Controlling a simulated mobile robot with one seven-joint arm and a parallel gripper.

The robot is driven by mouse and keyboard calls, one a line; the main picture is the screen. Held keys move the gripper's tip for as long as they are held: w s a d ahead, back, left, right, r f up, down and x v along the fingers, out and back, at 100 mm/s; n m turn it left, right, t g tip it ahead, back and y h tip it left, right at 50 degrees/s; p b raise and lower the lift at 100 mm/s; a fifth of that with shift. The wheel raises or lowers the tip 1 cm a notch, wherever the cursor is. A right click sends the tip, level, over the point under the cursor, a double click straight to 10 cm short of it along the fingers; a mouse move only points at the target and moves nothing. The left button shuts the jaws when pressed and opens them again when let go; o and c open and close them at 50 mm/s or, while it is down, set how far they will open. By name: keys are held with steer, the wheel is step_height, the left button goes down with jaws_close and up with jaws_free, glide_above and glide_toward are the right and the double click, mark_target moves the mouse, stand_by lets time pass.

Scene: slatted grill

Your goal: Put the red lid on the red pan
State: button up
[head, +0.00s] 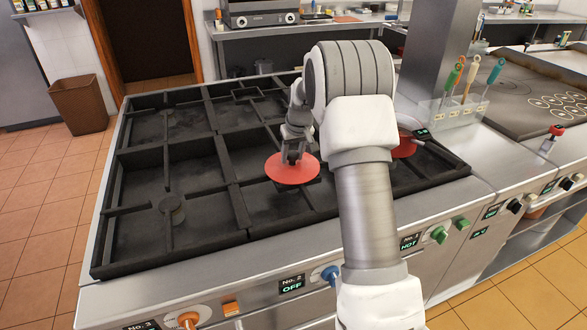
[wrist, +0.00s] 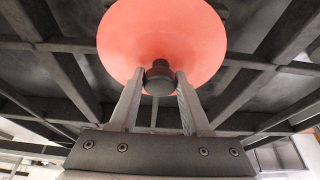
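The red lid (head: 292,171) is a flat red disc with a dark knob, held over the middle of the grill, seemingly a little above the grates. My gripper (head: 292,150) is above it in the head view. In the wrist view, the fingers of my gripper (wrist: 157,90) are closed on the sides of the lid's dark knob (wrist: 157,78), with the red disc of the lid (wrist: 160,35) beyond.
The black slatted grill (head: 238,207) has wide bare grates on the left. A clear holder (head: 452,112) with several colored utensils stands at the right, beside a metal column (head: 440,45). Knobs line the front panel; one display reads HOT.

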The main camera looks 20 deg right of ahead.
mark_target(293, 153)
jaws_close()
steer(key=shift+r, duration=0.1)
steer(key=shift+r+p, duration=1.55)
steer(key=shift+r, duration=0.85)
